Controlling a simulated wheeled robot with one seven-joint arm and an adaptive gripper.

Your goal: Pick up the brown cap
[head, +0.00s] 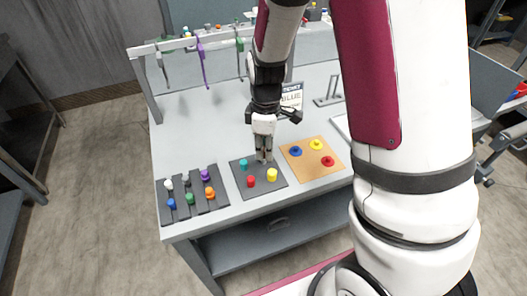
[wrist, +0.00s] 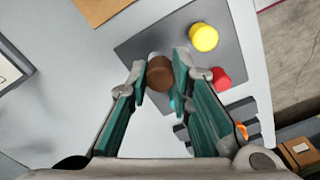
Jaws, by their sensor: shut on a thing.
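The brown cap (wrist: 159,75) is a small round piece between the two fingers of my gripper (wrist: 161,68) in the wrist view. The fingers touch it from both sides, and my gripper is shut on it. In the head view my gripper (head: 264,158) points straight down at the back right of the dark square mat (head: 262,186). The fingers hide the brown cap there. I cannot tell whether it touches the mat.
On the same mat stand a teal cap (head: 243,164), a red cap (head: 250,181) and a yellow cap (head: 272,174). A tan board (head: 311,171) with round pieces lies right, a slotted dark rack (head: 193,208) with colored caps left. A rail (head: 195,40) with hanging tools stands behind.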

